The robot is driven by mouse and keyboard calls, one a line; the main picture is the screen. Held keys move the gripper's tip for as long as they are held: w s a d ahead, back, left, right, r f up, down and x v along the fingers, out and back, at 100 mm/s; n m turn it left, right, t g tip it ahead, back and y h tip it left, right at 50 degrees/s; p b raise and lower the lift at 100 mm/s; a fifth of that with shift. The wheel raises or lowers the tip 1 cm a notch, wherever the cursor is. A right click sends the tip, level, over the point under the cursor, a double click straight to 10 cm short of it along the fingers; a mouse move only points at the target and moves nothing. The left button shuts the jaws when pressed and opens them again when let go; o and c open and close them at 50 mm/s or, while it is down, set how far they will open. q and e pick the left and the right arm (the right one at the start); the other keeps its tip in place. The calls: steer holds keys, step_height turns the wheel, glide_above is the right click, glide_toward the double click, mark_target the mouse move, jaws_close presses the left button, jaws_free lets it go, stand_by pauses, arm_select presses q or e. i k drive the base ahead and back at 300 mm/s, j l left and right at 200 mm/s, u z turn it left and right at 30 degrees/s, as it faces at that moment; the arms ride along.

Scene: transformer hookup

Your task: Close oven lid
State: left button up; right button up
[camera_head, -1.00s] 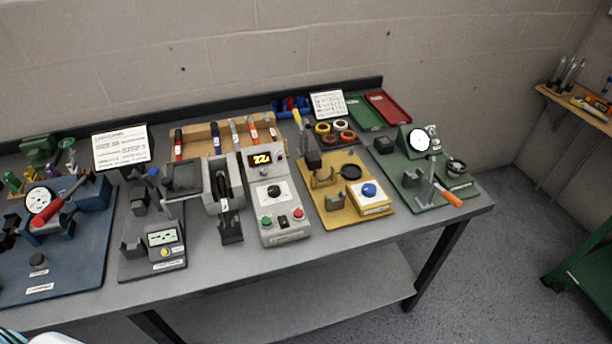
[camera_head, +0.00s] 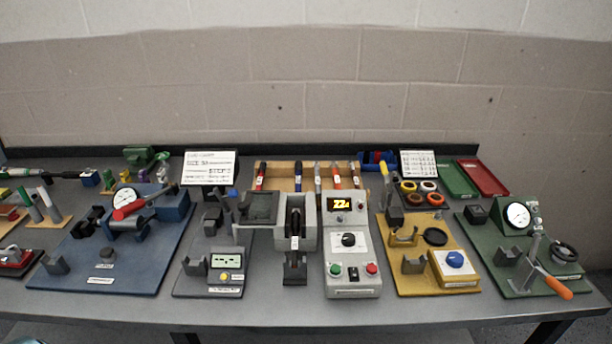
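The oven (camera_head: 309,237) is a small light grey box in the middle of the bench, with its top open. Its lid (camera_head: 259,207), a grey plate with a dark recessed face, stands swung out to the left side of the box. A dark long piece with a white label (camera_head: 295,228) sits in the oven's slot and sticks out at the front. The grey control box (camera_head: 351,262) beside the oven on the right has a lit display reading about 22, a black knob, and green and red buttons.
A blue board (camera_head: 125,265) and a dark grey meter board (camera_head: 208,283) lie left of the oven. A yellow board (camera_head: 411,283) and a green board (camera_head: 482,240) lie to the right. A wooden rack (camera_head: 285,177) of coloured-handled tools stands behind the oven. The bench front edge is mostly clear.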

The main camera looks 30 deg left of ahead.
mark_target(244, 207)
steer(key=u, duration=1.15)
steer(key=k, duration=0.1)
